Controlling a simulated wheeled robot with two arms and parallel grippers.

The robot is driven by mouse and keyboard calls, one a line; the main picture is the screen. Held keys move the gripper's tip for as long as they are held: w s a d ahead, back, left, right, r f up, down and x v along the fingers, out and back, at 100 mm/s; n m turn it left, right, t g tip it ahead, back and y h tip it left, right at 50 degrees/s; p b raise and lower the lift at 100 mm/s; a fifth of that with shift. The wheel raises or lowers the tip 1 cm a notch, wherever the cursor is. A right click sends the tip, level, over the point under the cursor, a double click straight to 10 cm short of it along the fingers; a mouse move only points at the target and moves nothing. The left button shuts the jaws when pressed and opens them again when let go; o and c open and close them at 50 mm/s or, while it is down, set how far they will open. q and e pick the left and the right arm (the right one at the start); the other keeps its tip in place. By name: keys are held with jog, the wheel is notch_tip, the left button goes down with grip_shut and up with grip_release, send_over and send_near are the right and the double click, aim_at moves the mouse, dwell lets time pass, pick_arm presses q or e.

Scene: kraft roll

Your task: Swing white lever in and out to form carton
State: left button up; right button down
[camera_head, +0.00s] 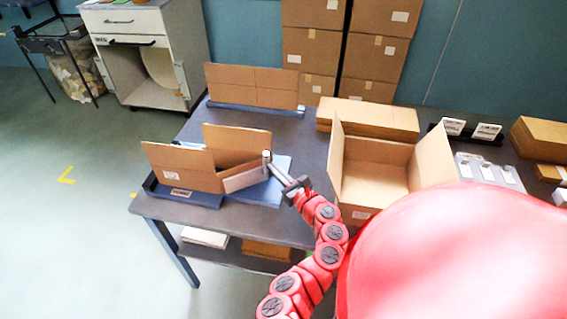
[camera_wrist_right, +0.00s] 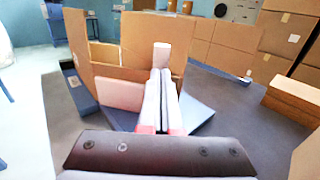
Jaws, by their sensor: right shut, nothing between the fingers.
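The white lever shows as a short upright white post (camera_head: 266,157) at the right side of a partly opened brown carton (camera_head: 185,168). The carton stands on a blue forming base (camera_head: 190,195) at the left of the table. My right gripper (camera_head: 291,186) is shut and empty, with its fingertips close to the lever. In the right wrist view the lever (camera_wrist_right: 161,55) stands just beyond the fingertips (camera_wrist_right: 160,78); I cannot tell whether they touch. A pale flat panel (camera_wrist_right: 119,95) lies left of the fingers. My left gripper is not in view.
An open empty carton (camera_head: 375,172) stands right of my right arm. Flat cartons (camera_head: 367,119) lie behind it, and a folded carton (camera_head: 252,86) stands at the table's back. Stacked boxes (camera_head: 313,50) line the wall. A white cabinet (camera_head: 148,55) stands on the floor at the back left.

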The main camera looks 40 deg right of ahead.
jog(key=shift+w, duration=0.2)
jog(key=w+d+b, duration=0.2)
jog(key=w, duration=0.1)
jog(key=shift+w+d+f, duration=0.1)
jog(key=shift+w+d, duration=0.15)
jog(key=shift+w, duration=0.05)
jog(key=shift+w+d, duration=0.1)
jog(key=shift+w, duration=0.05)
